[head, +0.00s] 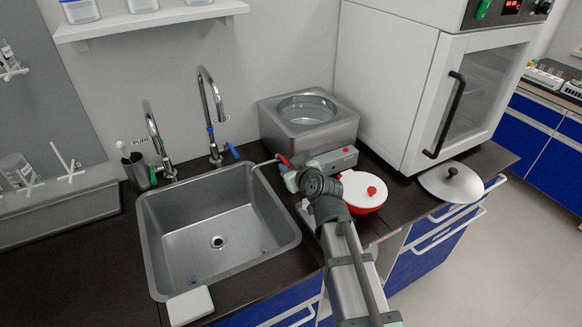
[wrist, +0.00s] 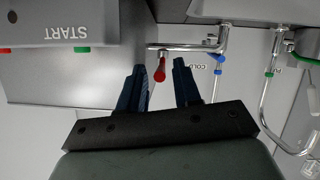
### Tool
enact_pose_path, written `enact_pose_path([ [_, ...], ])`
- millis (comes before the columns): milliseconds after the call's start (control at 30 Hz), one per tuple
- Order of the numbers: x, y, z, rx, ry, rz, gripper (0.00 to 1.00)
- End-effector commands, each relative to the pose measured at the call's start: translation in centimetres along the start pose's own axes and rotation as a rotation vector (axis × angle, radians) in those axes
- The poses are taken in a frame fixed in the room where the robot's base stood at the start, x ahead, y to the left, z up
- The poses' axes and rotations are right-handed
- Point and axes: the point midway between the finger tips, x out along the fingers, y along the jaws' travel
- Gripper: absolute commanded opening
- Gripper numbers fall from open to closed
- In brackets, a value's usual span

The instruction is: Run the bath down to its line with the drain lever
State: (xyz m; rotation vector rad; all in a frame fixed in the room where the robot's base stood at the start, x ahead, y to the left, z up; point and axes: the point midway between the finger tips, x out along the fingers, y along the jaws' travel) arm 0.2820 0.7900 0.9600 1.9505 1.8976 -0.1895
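The steel bath (head: 272,118) stands against the back wall with clear liquid in its round well. I cannot make out its line. The drain lever has a red handle (head: 284,160) at the bath's front left, by a thin pipe reaching toward the sink. In the wrist view the red handle (wrist: 160,71) shows just beyond the fingertips, in line with the gap between them. My gripper (wrist: 160,70) is open, with two dark fingers apart and nothing clearly held. In the head view my wrist and arm hide most of the fingers. I cannot tell whether they touch the handle.
The sink (head: 205,225) with two taps lies left of my arm. A control box (head: 335,160) sits before the bath. A red-and-white lidded pot (head: 360,195) stands close right of my wrist. A steel lid (head: 450,184) and white cabinet (head: 385,80) are farther right.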

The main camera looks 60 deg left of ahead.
Motion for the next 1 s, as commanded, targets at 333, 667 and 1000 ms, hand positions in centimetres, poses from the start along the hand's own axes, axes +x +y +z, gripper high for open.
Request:
enact_pose_path([
  [333, -0.01, 0.01, -0.01, 0.0, 0.0, 0.0, 0.0],
  [667, -0.01, -0.01, -0.01, 0.0, 0.0, 0.002, 0.0],
  [1000, 0.06, -0.91, -0.19, 0.033, -0.02, 0.087, 0.0],
])
